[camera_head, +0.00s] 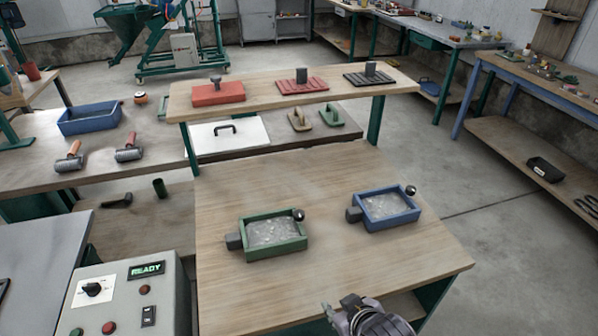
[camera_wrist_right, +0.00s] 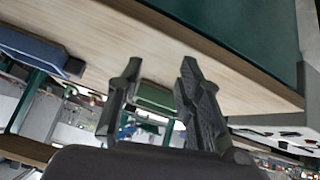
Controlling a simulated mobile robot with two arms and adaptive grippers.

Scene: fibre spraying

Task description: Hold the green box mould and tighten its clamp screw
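The green box mould (camera_head: 273,247) sits on the wooden table at the front, filled with grey material. It has a dark block on its left side and a clamp screw with a round black knob (camera_head: 298,215) at its back right corner. My right gripper (camera_head: 350,308) is at the table's front edge, to the right of and nearer than the green mould, apart from it. In the wrist view my right gripper (camera_wrist_right: 160,66) has its fingers apart and empty, with the green mould (camera_wrist_right: 155,97) showing beyond between them. My left gripper is not in view.
A blue box mould (camera_head: 390,211) with a similar block and knob stands right of the green one. A raised shelf (camera_head: 350,92) with red and black tools runs behind. A control box (camera_head: 125,295) reading READY stands at the front left. The table between is clear.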

